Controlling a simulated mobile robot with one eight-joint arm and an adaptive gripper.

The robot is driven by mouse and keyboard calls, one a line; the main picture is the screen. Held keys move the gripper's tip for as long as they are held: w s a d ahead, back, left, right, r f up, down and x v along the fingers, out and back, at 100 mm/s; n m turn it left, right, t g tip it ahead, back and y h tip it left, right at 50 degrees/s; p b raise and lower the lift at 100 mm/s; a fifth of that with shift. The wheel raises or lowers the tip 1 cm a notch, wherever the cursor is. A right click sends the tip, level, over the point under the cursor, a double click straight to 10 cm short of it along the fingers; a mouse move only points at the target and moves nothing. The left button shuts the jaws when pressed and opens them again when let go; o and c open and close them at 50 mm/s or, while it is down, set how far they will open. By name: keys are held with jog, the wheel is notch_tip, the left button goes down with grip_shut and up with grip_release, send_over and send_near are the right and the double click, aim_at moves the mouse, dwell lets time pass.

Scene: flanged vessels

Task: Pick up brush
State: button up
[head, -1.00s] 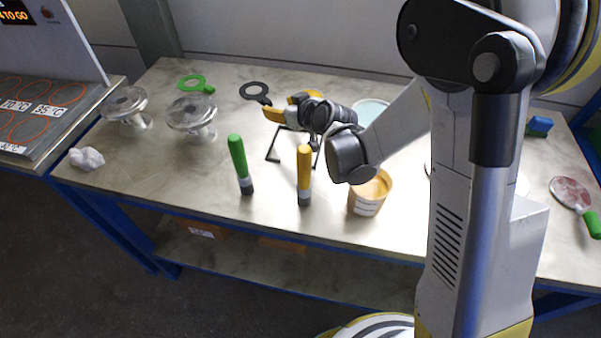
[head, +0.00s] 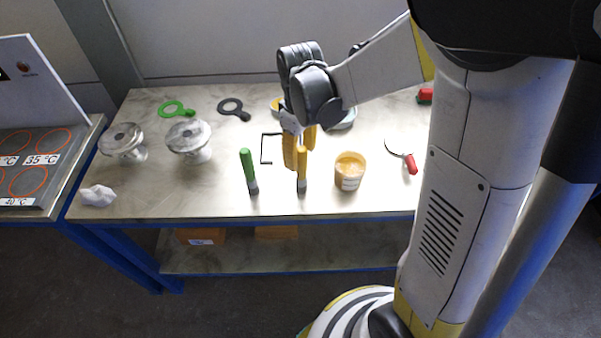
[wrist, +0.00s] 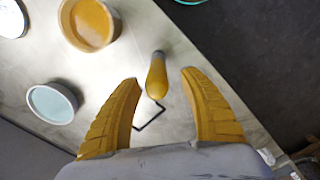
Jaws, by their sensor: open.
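A yellow-handled brush (head: 301,173) stands upright near the front edge of the table, handle up and dark end down. A green-handled brush (head: 249,171) stands to its left. My gripper (head: 299,157) points down at the yellow brush, with its yellow fingers open. In the wrist view the yellow handle (wrist: 157,78) shows between the open fingertips of my gripper (wrist: 161,78), with gaps on both sides. I cannot tell how far the fingers reach down around the handle. In the head view the fingers partly overlap the handle top.
A tub of orange-yellow contents (head: 349,171) stands just right of the yellow brush. A black wire stand (head: 264,150) is behind left. Glass flanged vessels (head: 188,139), green (head: 172,108) and black (head: 231,107) rings, and a crumpled white cloth (head: 98,196) lie farther left.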

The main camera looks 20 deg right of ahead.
aim_at(302, 166)
jog(key=f, duration=0.1)
jog(key=f+b, duration=0.1)
jog(key=f, duration=0.1)
jog(key=f+b, duration=0.1)
jog(key=f, duration=0.1)
jog(key=shift+d+f, duration=0.2)
jog(key=shift+d, duration=0.05)
jog(key=shift+r, duration=0.1)
grip_shut()
